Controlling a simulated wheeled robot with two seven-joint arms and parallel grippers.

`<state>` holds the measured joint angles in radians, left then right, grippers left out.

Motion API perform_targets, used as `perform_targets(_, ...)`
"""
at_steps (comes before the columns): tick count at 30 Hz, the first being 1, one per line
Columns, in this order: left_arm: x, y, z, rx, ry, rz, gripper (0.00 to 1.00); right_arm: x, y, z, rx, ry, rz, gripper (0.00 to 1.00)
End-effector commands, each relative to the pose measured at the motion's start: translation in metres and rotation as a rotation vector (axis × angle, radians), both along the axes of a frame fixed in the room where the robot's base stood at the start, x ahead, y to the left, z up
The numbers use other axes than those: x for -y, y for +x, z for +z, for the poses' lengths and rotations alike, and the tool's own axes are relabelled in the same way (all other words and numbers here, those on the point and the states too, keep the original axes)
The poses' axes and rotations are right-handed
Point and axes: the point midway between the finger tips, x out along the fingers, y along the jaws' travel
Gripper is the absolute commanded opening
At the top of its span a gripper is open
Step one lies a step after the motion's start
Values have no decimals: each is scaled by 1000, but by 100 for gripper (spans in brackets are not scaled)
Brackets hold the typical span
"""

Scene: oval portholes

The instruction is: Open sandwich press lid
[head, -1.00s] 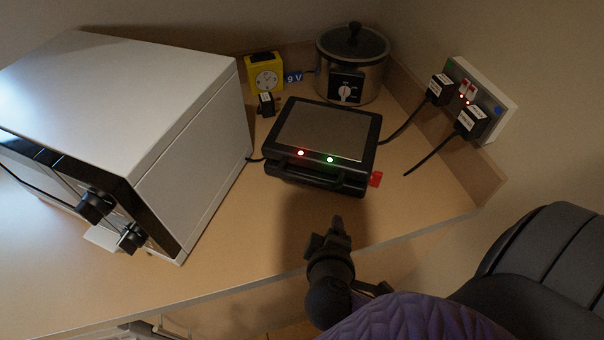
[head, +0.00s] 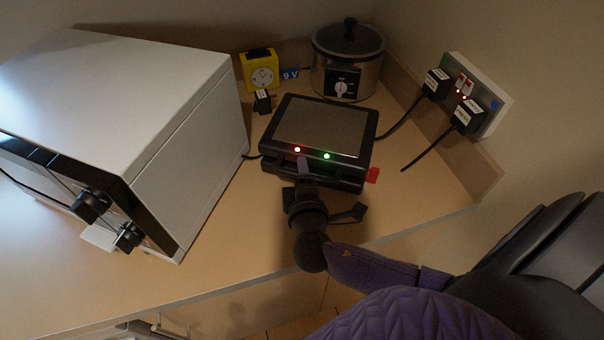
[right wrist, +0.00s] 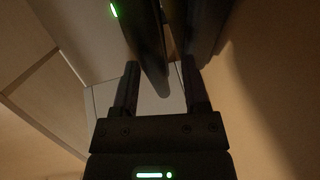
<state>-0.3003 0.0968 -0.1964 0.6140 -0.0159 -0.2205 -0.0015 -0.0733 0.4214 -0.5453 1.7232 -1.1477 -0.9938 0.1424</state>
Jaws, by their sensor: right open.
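The sandwich press (head: 318,130) sits on the counter with its dark lid down. A red light and a green light glow on its front edge, and a red tab (head: 372,175) sticks out at its right side. My right gripper (head: 304,172) is at the press's front edge, a little left of its middle, and partly hides the handle there. In the right wrist view the open fingers (right wrist: 160,68) stand on either side of a dark bar (right wrist: 152,60), likely the press handle. I cannot tell whether they touch it. My left gripper is not in view.
A white oven (head: 130,100) stands close on the left. A slow cooker (head: 347,65), a yellow timer (head: 262,72) and a black plug (head: 263,101) are behind the press. A wall socket (head: 478,95) with plugs and cords is on the right.

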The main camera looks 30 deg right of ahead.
Motion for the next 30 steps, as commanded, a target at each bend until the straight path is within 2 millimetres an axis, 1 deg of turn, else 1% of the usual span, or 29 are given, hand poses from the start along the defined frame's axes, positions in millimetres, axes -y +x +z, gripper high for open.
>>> perform_targets(4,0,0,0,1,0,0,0,0,0,0,0,0,0,57)
perform_targets(5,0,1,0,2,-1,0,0,0,0,0,0,0,0,53)
perform_targets(6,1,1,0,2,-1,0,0,0,0,0,0,0,0,44)
perform_targets(8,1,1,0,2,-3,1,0,0,0,0,0,0,0,32)
perform_targets(9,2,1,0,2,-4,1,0,0,0,0,0,0,0,23)
perform_targets(11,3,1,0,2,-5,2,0,0,0,0,0,0,0,10)
perform_targets(12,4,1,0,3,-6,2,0,0,0,0,0,0,-1,2)
perform_targets(13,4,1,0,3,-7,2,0,0,0,0,0,0,-1,0)
perform_targets(19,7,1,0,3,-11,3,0,0,-1,0,-1,0,-1,0)
perform_targets(30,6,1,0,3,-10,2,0,0,-1,0,-2,1,0,0)
